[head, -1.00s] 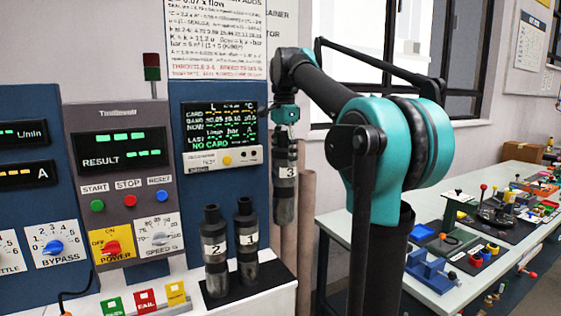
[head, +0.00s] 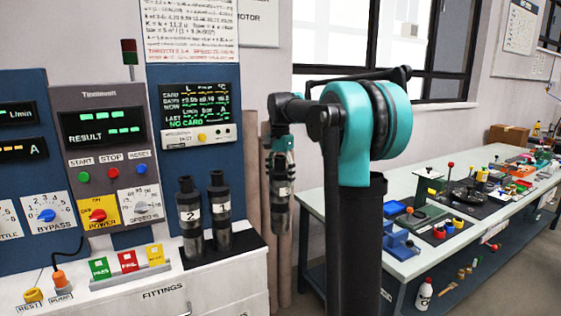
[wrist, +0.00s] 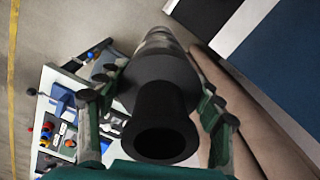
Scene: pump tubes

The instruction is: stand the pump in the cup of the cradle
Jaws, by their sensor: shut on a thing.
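The pump (head: 281,212), a dark grey tube with a pale label, hangs upright from my gripper (head: 280,165), in front of the wall to the right of the test bench. In the wrist view the pump's black neck (wrist: 160,130) points at the camera between the green fingers (wrist: 160,85). Its lower end hangs clear of any surface. I cannot make out the cradle or its cup for certain; a blue fixture (head: 399,242) stands on the near end of the workbench.
Two similar pumps, marked 2 (head: 190,222) and 1 (head: 220,212), stand on a black mat (head: 253,240) on the bench. The long workbench (head: 388,266) on the right holds several small tools and parts. Brown pipes (head: 252,190) stand behind my gripper.

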